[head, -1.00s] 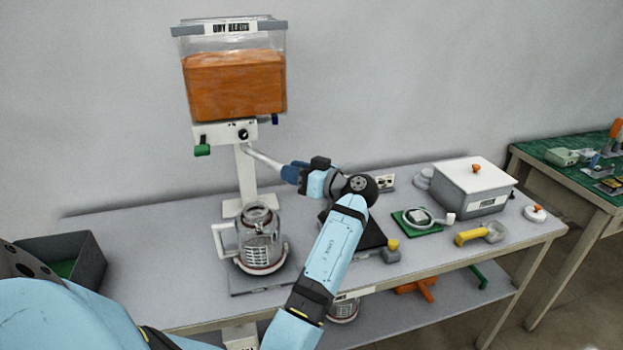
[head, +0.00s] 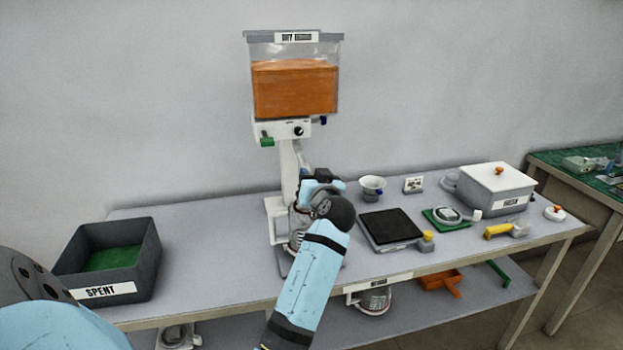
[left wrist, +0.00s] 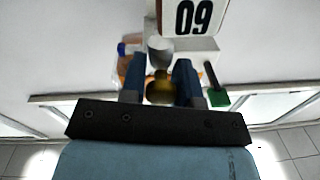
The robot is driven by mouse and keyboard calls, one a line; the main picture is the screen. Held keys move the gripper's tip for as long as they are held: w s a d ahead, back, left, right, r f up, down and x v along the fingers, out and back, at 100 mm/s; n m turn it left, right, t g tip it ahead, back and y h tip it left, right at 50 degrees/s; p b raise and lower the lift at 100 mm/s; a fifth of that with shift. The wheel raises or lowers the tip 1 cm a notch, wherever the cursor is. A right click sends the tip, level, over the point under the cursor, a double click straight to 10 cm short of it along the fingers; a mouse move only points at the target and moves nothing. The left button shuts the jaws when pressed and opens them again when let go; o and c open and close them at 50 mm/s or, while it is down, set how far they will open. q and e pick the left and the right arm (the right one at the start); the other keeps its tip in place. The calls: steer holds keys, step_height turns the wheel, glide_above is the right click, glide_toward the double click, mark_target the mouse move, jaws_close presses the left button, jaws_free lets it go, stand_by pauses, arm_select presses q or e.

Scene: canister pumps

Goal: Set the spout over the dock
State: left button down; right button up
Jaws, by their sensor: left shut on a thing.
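The dispenser's pale spout (head: 303,156) comes forward from the white stand, mostly hidden by my left gripper (head: 314,186). In the left wrist view, the two blue fingers of my left gripper (left wrist: 158,75) are shut on the spout, whose pale tube (left wrist: 160,48) and brass-coloured part (left wrist: 160,90) show between them. The glass jar (head: 296,235) stands below, on the grey plate (head: 285,264) that seems to be the dock, in front of the stand. My arm covers much of both. I cannot tell whether the spout's end is exactly above the jar. My right gripper is not in view.
A clear hopper (head: 295,88) with orange contents tops the stand, with a green knob (head: 267,142) at its left. The SPENT bin (head: 108,262) is at left. A white cup (head: 372,187), a black-topped pad (head: 391,228) and a lidded box (head: 494,190) stand to the right.

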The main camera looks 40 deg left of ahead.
arm_select(q)
steer(key=shift+s+a+m+t+h, duration=0.3)
steer(key=shift+s+m+t+h, duration=0.1)
steer(key=shift+t, duration=0.1)
steer(key=c, duration=0.9)
jaws_free()
steer(key=shift+s+a, duration=0.1)
steer(key=shift+a, duration=0.05)
steer(key=shift+d, duration=0.2)
